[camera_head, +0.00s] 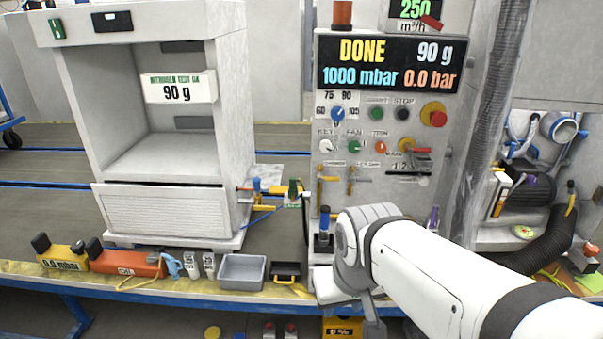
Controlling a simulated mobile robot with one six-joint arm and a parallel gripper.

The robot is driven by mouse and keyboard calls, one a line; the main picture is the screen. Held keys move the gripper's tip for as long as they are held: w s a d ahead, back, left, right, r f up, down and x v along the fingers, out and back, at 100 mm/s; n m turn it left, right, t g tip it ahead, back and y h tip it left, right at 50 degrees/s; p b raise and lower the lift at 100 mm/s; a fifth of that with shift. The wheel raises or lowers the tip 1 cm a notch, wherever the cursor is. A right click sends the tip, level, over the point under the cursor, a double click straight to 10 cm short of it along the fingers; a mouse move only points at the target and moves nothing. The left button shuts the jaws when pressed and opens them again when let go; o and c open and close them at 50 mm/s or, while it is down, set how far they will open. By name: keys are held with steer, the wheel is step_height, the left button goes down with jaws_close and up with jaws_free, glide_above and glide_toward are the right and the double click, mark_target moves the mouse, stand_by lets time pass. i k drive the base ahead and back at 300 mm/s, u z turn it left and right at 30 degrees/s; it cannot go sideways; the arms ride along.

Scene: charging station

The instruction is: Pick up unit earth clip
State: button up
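My gripper (366,311) is low in front of the control panel's base, near the front edge of the bench. My white arm covers much of it, and its fingertips do not show clearly. I cannot see whether it is open or holds anything. Small blue, yellow, red and green fittings (265,195) sit between the white test unit (165,205) and the control panel. A green and yellow piece (292,192) among them may be the unit earth clip, but it is too small to be sure. My gripper is apart from it, lower and to the right.
The control panel (345,190) stands upright behind my arm, its display reading DONE. An orange box (128,263), a yellow gauge (62,259), a grey tray (242,270) and a black-and-yellow item (286,271) line the bench front. A dark hose (540,250) curves at right.

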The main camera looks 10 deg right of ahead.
mark_target(293, 188)
steer(key=z, duration=0.05)
steer(key=i, duration=1)
steer(key=z, duration=0.05)
